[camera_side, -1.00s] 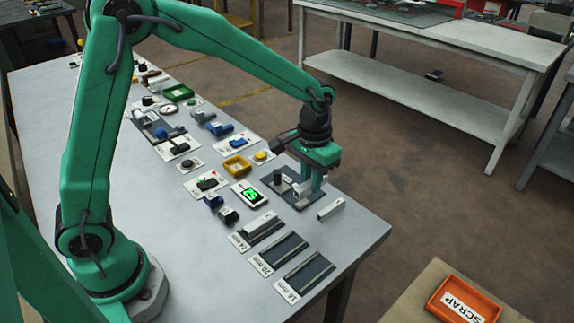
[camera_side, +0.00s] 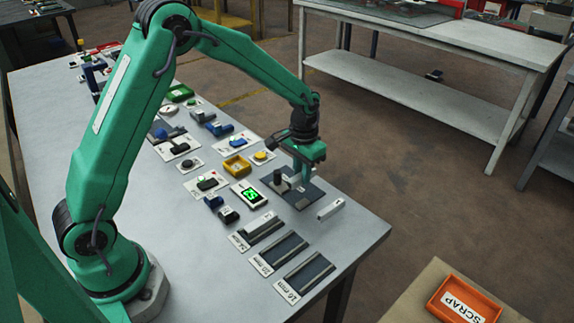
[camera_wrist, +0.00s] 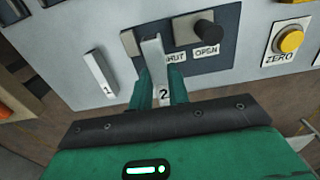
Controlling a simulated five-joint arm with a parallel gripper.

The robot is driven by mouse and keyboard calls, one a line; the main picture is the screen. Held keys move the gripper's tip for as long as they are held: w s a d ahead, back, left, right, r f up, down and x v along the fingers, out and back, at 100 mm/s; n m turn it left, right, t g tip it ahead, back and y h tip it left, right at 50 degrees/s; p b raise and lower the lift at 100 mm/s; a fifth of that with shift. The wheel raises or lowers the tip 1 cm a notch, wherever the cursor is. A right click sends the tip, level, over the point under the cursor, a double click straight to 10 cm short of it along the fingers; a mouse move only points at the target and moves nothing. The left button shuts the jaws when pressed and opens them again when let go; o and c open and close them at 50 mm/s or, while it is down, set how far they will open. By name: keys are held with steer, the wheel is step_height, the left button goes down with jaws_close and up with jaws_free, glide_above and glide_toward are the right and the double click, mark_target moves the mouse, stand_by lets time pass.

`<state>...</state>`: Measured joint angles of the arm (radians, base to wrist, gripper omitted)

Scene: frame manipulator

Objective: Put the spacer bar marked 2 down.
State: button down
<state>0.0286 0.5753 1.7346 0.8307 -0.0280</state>
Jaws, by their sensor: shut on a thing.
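My gripper (camera_wrist: 159,86) is shut on the spacer bar marked 2 (camera_wrist: 154,58), a pale grey bar held between the green fingers. In the wrist view the bar lies over the dark fixture plate (camera_wrist: 208,57), which has a black knob (camera_wrist: 206,34) and SHUT and OPEN labels. I cannot tell whether the bar touches the plate. In the side view my gripper (camera_side: 299,172) is low over the plate (camera_side: 309,197), and its fingers hide part of it.
The bar marked 1 (camera_wrist: 100,74) lies on the bare table beside the plate. In the side view, slotted trays labelled 20 mm (camera_side: 279,250) and 16 mm (camera_side: 306,271) look empty; a bar (camera_side: 258,222) lies at the 24 mm tray. An orange SCRAP bin (camera_side: 438,298) stands apart.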

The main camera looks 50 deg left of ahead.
steer(key=shift+f, duration=1.9)
steer(key=shift+f, duration=0.15)
steer(key=c, duration=1.3)
jaws_free()
steer(key=shift+c, duration=0.2)
step_height(320, 180, up, 11)
steer(key=shift+r, duration=0.7)
